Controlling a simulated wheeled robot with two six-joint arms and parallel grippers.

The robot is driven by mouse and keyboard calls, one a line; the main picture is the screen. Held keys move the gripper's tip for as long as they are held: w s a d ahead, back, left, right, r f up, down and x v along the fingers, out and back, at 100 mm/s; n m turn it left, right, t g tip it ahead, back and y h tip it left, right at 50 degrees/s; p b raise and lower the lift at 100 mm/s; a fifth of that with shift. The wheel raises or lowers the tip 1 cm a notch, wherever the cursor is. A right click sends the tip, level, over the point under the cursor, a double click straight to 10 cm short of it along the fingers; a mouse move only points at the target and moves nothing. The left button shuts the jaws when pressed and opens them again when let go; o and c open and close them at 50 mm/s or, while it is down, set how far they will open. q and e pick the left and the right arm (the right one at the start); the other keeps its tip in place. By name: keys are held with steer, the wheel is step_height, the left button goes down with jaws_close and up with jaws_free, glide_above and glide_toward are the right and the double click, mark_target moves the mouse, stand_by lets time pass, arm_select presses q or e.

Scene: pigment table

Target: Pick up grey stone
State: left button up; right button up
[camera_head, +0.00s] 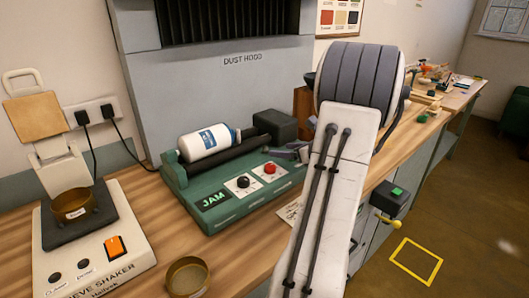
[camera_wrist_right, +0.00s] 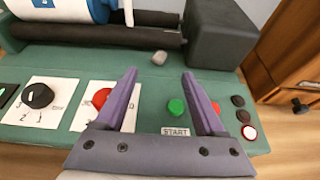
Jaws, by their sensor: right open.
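The grey stone (camera_wrist_right: 159,58) is a small rounded lump in the right wrist view. It lies on the green top of the roller machine, just in front of the black roller. My right gripper (camera_wrist_right: 159,74) has its two purple fingers spread wide, with nothing between them. In the picture the stone shows just beyond the fingertips, centred between them. In the head view only a bit of the purple right gripper (camera_head: 290,152) shows beside my white arm, and I cannot make out the stone there. My left gripper is not in view.
The green machine (camera_head: 222,219) carries a white bottle (camera_head: 206,142) on black rollers, a dark block (camera_head: 276,125), knobs and a JAM display. A green START button (camera_wrist_right: 175,107) sits between my fingers in the picture. A sieve shaker (camera_head: 90,255) and brass bowl (camera_head: 187,277) stand left.

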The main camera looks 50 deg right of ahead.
mark_target(267, 148)
steer(key=x, duration=0.7)
steer(key=shift+w+a, duration=0.1)
steer(key=shift+w, duration=0.25)
jaws_close()
